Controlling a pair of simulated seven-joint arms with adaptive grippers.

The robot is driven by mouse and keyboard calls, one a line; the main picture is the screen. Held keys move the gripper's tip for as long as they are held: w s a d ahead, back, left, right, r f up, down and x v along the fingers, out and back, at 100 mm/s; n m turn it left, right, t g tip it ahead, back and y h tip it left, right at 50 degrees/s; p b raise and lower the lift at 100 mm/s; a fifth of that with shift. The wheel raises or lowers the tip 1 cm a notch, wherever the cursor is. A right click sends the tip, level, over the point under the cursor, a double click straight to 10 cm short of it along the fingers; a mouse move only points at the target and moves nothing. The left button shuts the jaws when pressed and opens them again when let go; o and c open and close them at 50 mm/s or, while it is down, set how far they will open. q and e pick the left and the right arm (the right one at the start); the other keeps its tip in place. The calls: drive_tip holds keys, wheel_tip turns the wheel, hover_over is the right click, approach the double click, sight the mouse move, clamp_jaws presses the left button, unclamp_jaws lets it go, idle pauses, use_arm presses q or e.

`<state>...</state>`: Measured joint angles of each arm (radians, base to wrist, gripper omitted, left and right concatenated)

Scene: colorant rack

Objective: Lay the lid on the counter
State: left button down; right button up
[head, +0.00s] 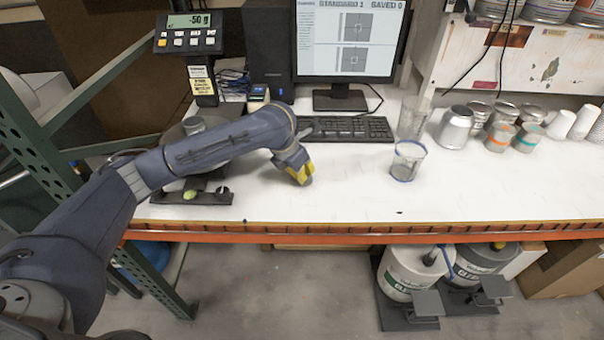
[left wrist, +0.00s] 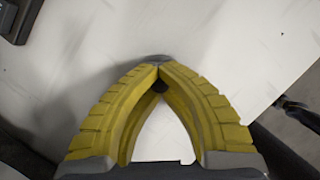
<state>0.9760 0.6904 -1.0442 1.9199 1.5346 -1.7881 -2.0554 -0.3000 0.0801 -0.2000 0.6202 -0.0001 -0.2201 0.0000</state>
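My left gripper (head: 302,178) reaches in over the white counter (head: 330,207), in front of the keyboard, pointing down close to the surface. In the left wrist view its yellow fingers (left wrist: 159,68) come together at the tips. A small grey piece (left wrist: 152,59), which looks like the lid, shows at the tips, with a dark part between the fingers; the fingers hide most of it. The bare counter also shows beyond the fingers in the left wrist view (left wrist: 240,35). My right gripper is in neither view.
A clear cup (head: 407,162) stands right of the gripper, with another behind it. Several cans (head: 455,128) stand farther right. The keyboard (head: 343,129) lies behind. A scale (head: 192,196) is at left. The counter's front middle is clear.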

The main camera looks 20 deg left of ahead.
use_arm(q)
drive_tip(key=shift+f, duration=0.1)
drive_tip(key=c, duration=2.1)
unclamp_jaws()
drive_tip(key=o, duration=0.5)
drive_tip(key=shift+a+r, duration=0.1)
drive_tip(key=shift+r, duration=0.25)
drive_tip(key=v, duration=1.1)
drive_tip(key=shift+s+r, duration=0.2)
drive_tip(key=shift+r, duration=0.1)
